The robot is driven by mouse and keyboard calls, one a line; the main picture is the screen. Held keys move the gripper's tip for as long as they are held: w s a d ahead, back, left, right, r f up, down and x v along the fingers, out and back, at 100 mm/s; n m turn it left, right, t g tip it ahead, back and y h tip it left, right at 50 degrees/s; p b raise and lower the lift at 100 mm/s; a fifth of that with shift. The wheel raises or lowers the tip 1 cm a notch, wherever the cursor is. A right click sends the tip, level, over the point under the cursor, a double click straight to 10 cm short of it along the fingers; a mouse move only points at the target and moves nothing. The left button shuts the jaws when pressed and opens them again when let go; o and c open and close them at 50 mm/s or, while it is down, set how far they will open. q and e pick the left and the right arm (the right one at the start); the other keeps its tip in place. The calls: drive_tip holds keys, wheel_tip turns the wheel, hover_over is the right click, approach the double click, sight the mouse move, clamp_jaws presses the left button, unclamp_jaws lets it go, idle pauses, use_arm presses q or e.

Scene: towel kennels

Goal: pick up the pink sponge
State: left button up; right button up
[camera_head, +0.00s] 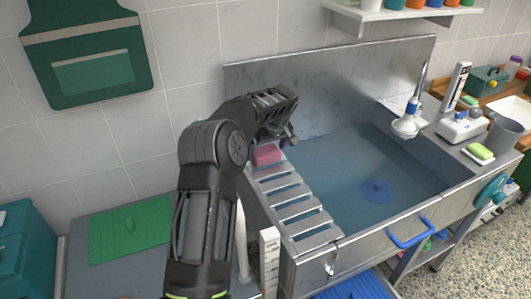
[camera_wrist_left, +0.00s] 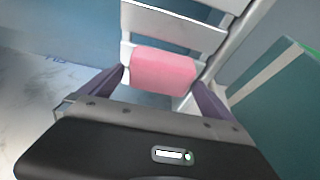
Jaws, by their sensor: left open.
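The pink sponge (camera_head: 266,155) lies at the far end of the slatted metal rack along the left side of the sink. My left gripper (camera_head: 285,138) is above and just beyond it, its arm reaching in from the lower left. In the left wrist view the sponge (camera_wrist_left: 163,70) shows between the two fingers of my open left gripper (camera_wrist_left: 160,88). I cannot tell whether the fingers reach down around it or are only above it. My right gripper is in neither view.
The slatted rack (camera_head: 300,211) borders the steel sink basin (camera_head: 345,200), which has a blue drain piece (camera_head: 377,190). A steel backsplash (camera_head: 330,95) rises behind. A green mat (camera_head: 130,232) lies at left. A yellow-green sponge (camera_head: 480,151) sits at the far right.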

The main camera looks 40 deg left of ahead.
use_arm(q)
drive_tip(key=shift+x, duration=1.1)
drive_tip(key=shift+c, duration=0.4)
drive_tip(key=c, duration=1.1)
